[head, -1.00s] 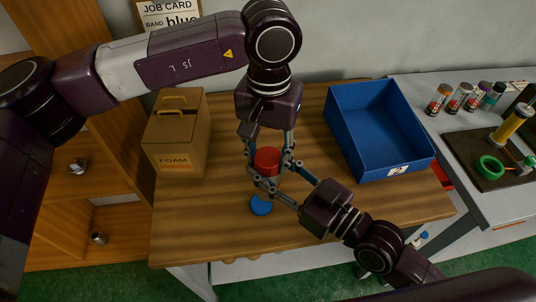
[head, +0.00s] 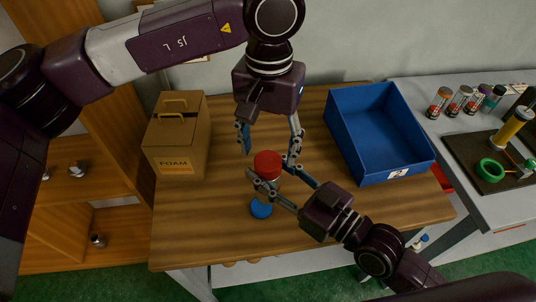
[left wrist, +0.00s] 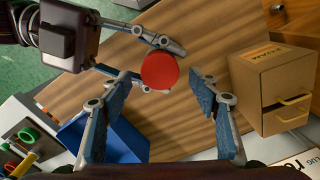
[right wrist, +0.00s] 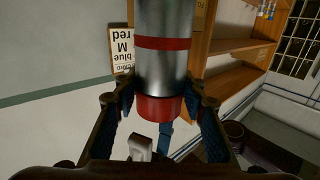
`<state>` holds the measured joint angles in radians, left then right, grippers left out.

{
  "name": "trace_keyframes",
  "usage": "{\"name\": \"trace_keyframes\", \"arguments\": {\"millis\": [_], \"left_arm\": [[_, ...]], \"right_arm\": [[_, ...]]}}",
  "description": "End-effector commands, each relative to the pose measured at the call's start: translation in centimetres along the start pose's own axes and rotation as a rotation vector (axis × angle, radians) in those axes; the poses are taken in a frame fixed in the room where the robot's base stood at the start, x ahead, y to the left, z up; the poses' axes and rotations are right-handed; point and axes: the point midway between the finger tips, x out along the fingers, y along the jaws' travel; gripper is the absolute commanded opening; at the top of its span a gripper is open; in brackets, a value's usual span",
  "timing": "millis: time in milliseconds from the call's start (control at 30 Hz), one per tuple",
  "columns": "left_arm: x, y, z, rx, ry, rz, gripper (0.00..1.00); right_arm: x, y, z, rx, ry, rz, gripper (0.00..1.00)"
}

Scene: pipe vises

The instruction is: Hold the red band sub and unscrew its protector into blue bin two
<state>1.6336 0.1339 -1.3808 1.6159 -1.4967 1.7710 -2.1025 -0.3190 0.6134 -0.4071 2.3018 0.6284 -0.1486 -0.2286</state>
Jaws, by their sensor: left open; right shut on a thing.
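The red band sub (right wrist: 165,70) is a metal cylinder with a red band, held upright. Its red protector (head: 267,162) is on its top end; it also shows in the left wrist view (left wrist: 160,70) and the right wrist view (right wrist: 159,108). A blue cap (head: 261,211) shows at the lower end. My right gripper (head: 268,182) is shut on the sub. My left gripper (head: 270,148) is open and empty above the red protector, fingers on either side and apart from it. Blue bin two (head: 358,177), labelled 2, stands right of the sub. I cannot tell whether the sub touches the table.
A cardboard FOAM box (head: 177,145) stands at the table's left. A side bench (head: 455,150) at right holds several small capped cylinders and a dark tray with a green ring (head: 490,170). Wooden shelves (head: 75,215) stand left. The table front is clear.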

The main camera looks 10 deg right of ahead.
Motion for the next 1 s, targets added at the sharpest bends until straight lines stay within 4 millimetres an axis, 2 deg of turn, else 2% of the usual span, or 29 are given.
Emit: {"name": "trace_keyframes", "arguments": {"millis": [167, 400, 533, 667, 1000], "left_arm": [[-1.1, 0.0, 0.0, 0.03, 0.0, -0.003, 0.54], [-3.5, -0.1, 0.0, 0.226, -0.001, -0.005, 0.54], [-3.8, 0.0, 0.0, 0.286, -0.002, -0.002, 0.54], [-2.5, 0.0, 0.1, 0.298, -0.006, -0.001, 0.54], [2.5, 0.0, 0.1, 0.295, -0.006, -0.001, 0.54]], "right_arm": [[0.0, 0.1, -0.3, -0.002, 0.008, 0.001, 0.0], [0.0, 0.1, -0.3, -0.002, 0.008, 0.001, 0.0], [0.0, 0.1, -0.3, -0.002, 0.008, 0.001, 0.0], [0.0, 0.1, -0.3, -0.002, 0.008, 0.001, 0.0], [0.0, 0.1, -0.3, -0.002, 0.008, 0.001, 0.0]]}}
